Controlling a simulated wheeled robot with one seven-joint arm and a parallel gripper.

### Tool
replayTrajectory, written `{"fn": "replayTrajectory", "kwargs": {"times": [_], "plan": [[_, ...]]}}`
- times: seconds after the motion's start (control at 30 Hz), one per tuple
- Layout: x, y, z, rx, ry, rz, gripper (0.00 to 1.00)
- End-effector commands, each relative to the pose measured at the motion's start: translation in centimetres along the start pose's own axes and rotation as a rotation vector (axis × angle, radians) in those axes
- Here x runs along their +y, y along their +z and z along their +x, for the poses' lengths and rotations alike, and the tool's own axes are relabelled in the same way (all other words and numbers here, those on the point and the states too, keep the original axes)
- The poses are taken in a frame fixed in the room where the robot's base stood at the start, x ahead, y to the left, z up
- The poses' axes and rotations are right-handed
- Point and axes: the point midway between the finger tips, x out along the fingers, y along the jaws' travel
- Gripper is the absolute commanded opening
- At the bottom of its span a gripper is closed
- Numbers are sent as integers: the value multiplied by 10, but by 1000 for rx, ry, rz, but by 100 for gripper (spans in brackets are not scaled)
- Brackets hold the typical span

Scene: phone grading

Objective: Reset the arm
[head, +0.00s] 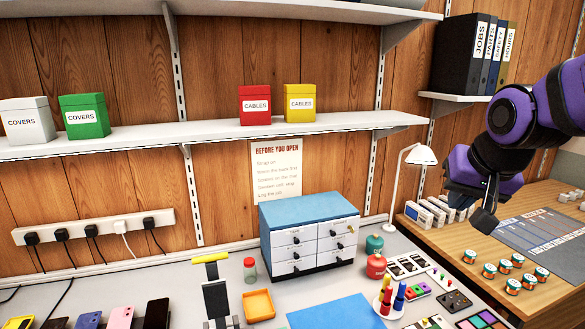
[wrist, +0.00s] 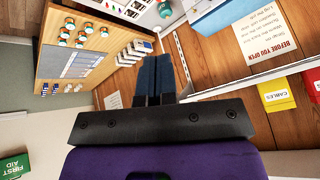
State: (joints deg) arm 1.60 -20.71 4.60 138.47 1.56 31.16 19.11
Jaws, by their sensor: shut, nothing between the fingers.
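My arm, purple and black, comes in from the right of the head view. My gripper (head: 484,216) hangs in the air above the left edge of the wooden side table, pointing down. In the wrist view my gripper (wrist: 154,62) shows its two dark fingers side by side and closed together. Nothing is held between them, and the gripper touches nothing that I can see.
The workbench holds a blue-topped drawer cabinet (head: 310,238), an orange tray (head: 259,305), a white lamp (head: 418,156) and several phones. The wooden table (head: 545,285) bears several small jars and a grey mat (head: 545,232). A shelf (head: 230,135) with boxes runs along the wall.

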Motion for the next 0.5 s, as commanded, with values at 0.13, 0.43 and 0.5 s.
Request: {"fn": "replayTrajectory", "kwargs": {"times": [0.13, 0.43, 0.5], "plan": [[17, 31, -39, -15, 13, -96, 0], [47, 90, -88, -61, 24, -257, 0], [51, 98, -93, -68, 24, -277, 0]]}}
